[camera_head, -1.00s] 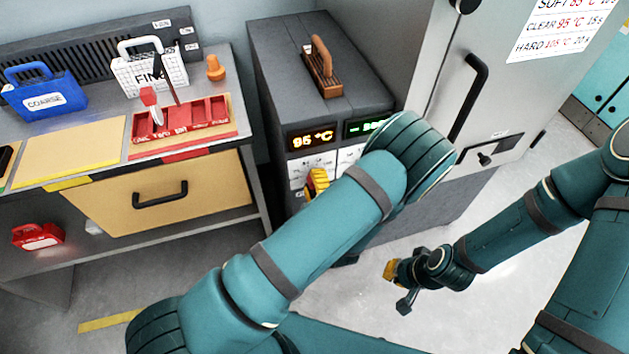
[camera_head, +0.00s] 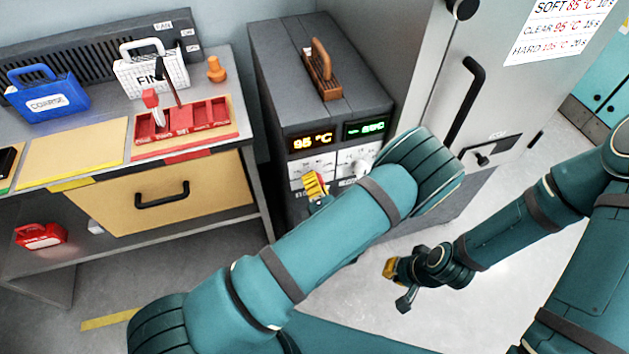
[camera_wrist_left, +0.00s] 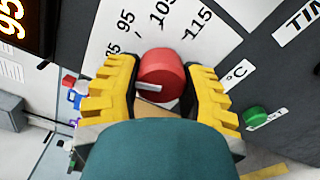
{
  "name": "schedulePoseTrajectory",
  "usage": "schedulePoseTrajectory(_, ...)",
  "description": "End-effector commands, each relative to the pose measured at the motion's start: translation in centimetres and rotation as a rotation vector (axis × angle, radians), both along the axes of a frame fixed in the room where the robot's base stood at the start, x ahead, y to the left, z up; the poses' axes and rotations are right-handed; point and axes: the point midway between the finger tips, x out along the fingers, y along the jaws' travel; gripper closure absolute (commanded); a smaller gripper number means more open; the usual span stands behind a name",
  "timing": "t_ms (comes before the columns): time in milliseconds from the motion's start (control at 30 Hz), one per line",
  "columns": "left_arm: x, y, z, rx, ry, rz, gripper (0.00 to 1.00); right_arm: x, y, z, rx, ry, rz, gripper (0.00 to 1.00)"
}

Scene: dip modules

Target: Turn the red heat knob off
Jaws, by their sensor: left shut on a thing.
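The red heat knob (camera_wrist_left: 162,78) shows in the left wrist view on a white dial plate (camera_wrist_left: 185,30) with the marks 95, 105 and 115. Its pale pointer line points to the picture's left. My left gripper (camera_wrist_left: 163,86) has its yellow fingers on both sides of the knob and is shut on it. In the head view this gripper (camera_head: 315,187) is at the front of the dark heater cabinet (camera_head: 290,95), and the knob is hidden there. My right gripper (camera_head: 398,283) hangs over the floor, away from the cabinet; its opening is unclear.
The cabinet has an orange display (camera_head: 312,142) reading 95 °C and a green display (camera_head: 366,128). A brown-handled tool (camera_head: 322,72) lies on top. A green knob (camera_wrist_left: 256,116) sits beside the dial. A workbench (camera_head: 215,75) stands left, a grey door (camera_head: 430,60) right.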

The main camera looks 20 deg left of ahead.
Motion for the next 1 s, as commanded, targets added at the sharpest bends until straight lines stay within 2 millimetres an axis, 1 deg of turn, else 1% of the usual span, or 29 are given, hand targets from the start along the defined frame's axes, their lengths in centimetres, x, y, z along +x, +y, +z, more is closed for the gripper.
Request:
schedulePoseTrajectory(433, 0.11, -0.02, -0.01, -0.351, -0.241, 0.0, 0.94, -0.1, 0.01, 0.49, 0.0, 0.003, 0.001, 1.0)
schedulePoseTrajectory(1000, 0.23, -0.23, -0.17, -0.801, -0.544, -0.001, 0.94, -0.1, 0.01, 0.4, 0.0, 0.003, 0.001, 1.0)
